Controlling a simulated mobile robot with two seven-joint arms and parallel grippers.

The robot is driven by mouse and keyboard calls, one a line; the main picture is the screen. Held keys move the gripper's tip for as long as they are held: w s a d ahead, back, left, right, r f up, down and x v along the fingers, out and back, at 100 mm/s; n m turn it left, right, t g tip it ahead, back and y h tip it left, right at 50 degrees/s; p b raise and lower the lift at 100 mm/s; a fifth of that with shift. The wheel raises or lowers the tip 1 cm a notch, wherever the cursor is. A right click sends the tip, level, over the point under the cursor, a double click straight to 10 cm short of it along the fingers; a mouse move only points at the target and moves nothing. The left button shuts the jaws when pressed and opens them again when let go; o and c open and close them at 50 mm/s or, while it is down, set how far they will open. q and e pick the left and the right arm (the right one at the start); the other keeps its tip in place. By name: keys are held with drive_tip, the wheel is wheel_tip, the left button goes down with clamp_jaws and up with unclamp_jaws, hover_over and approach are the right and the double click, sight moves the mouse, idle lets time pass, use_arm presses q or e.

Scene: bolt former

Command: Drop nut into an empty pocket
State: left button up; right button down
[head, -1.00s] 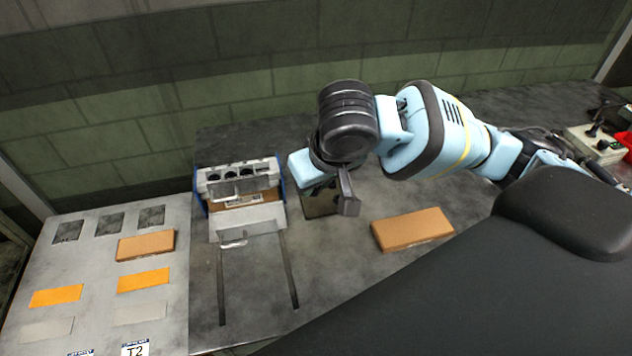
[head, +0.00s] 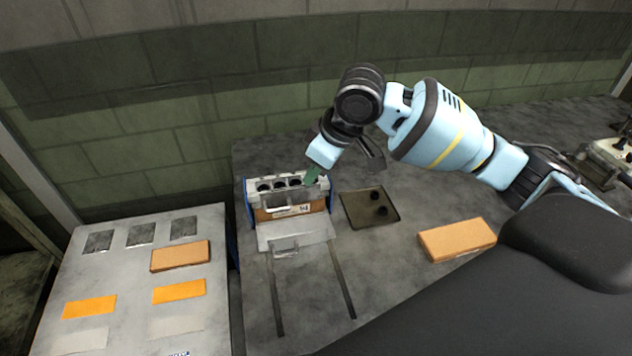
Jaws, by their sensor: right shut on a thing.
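The bolt former (head: 262,200) is a pale block with blue sides and a row of round dark pockets along its top. Three pockets show, and they look dark inside. My right gripper (head: 313,177) is over the right end of this row, pointing down. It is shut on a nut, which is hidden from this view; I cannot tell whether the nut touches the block. A shallow dark tray (head: 355,207) to the right holds two black nuts (head: 379,203). My left gripper is out of view.
A tan block (head: 457,240) lies on the grey table right of the tray. A light panel (head: 125,270) at the left carries orange, tan and grey plates. Two dark slots run forward from the former.

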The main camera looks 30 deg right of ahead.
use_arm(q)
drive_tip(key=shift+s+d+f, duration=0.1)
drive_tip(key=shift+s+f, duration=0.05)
use_arm(e)
drive_tip(key=w+d+r+n+g+y, duration=0.1)
drive_tip(key=w+d+n+g, duration=0.1)
drive_tip(key=w+n, duration=0.5)
drive_tip(key=shift+d+n+y, duration=0.4)
drive_tip(key=shift+d+n, duration=0.3)
drive_tip(key=shift+f, duration=0.1)
drive_tip(key=shift+f+g+b, duration=0.3)
drive_tip(key=shift+f+b, duration=0.35)
drive_tip(key=shift+f, duration=0.55)
drive_tip(key=shift+f+b, duration=0.65)
drive_tip(key=shift+f, duration=0.55)
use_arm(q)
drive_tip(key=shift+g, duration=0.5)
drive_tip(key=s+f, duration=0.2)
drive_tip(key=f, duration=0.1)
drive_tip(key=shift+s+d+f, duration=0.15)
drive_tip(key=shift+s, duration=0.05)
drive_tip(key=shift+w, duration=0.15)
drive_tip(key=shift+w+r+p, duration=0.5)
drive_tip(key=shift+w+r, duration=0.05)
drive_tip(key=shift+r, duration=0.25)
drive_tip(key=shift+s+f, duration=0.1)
use_arm(e)
drive_tip(key=shift+f, duration=0.8)
